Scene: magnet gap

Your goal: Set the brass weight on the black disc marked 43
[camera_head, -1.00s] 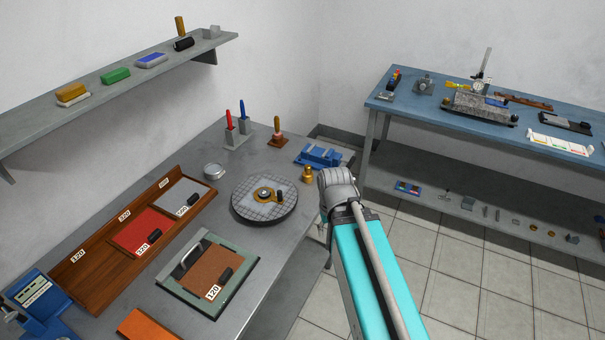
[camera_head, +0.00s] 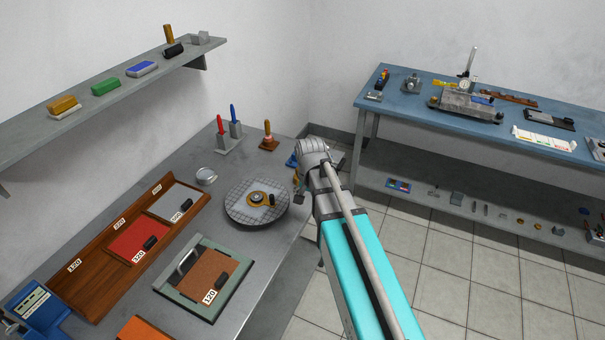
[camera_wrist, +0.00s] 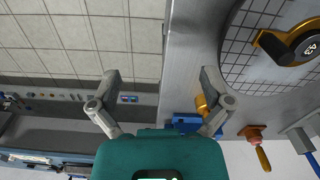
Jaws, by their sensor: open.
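The brass weight (camera_wrist: 202,105) shows in the wrist view near the bench edge, mostly hidden behind my right-hand finger. In the head view my arm hides it. The black disc marked 43 (camera_wrist: 308,48) is at the upper right of the wrist view, beside a brass part, over the gridded round plate (camera_wrist: 240,72). In the head view a small black piece (camera_head: 271,200) and brass ring are on that plate (camera_head: 240,214). My gripper (camera_wrist: 160,77) is open and empty, with its fingers wide apart over the bench edge, left of the plate in the wrist view.
A blue vise-like block (camera_wrist: 184,122) is close to the weight. A wood-handled tool (camera_head: 267,136) and red and blue handled tools (camera_head: 229,136) stand farther back. A round tin (camera_head: 206,175) is left of the plate. Open floor (camera_head: 440,270) lies right of the bench.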

